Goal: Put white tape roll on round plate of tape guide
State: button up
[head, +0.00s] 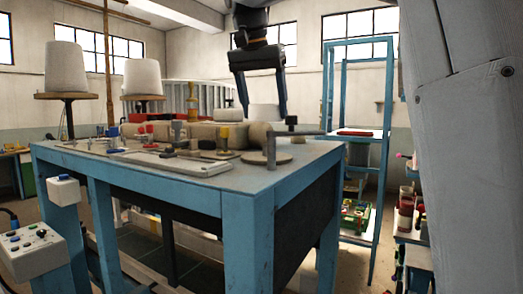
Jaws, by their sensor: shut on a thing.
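My gripper (265,110) hangs over the back of the blue table, fingers pointing down. A pale, white roll-like thing (265,113) shows between its fingertips. It looks like the white tape roll, held above the table top, but it is small and its hole cannot be seen. A tape guide stands near the table's right corner. It has a grey post (271,151), a flat arm with a dark knob (291,120), and a low round plate (284,159) at its foot. The gripper is above and behind this plate, apart from it.
The blue table (200,190) carries a pale flat board (170,160), several small coloured-knob parts and stuffed sacks (205,131). Large white cones (66,70) stand at left. A blue shelf rack (358,130) stands behind at right. A control box (35,248) is front left.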

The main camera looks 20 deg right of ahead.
aim_at(259, 109)
jog(key=f, duration=0.2)
jog(key=f+p, duration=0.1)
jog(key=shift+s+d+f, duration=0.15)
jog(key=shift+s+f, duration=0.05)
jog(key=shift+f, duration=0.2)
jog(key=shift+f+p, duration=0.85)
jog(key=shift+f, duration=1.55)
jog(key=o, duration=1.1)
jog(key=shift+f, duration=0.1)
jog(key=b+v, duration=0.4)
jog(key=v, duration=0.7)
jog(key=shift+r, duration=0.2)
jog(key=shift+s+r, duration=0.15)
jog(key=shift+r, duration=0.25)
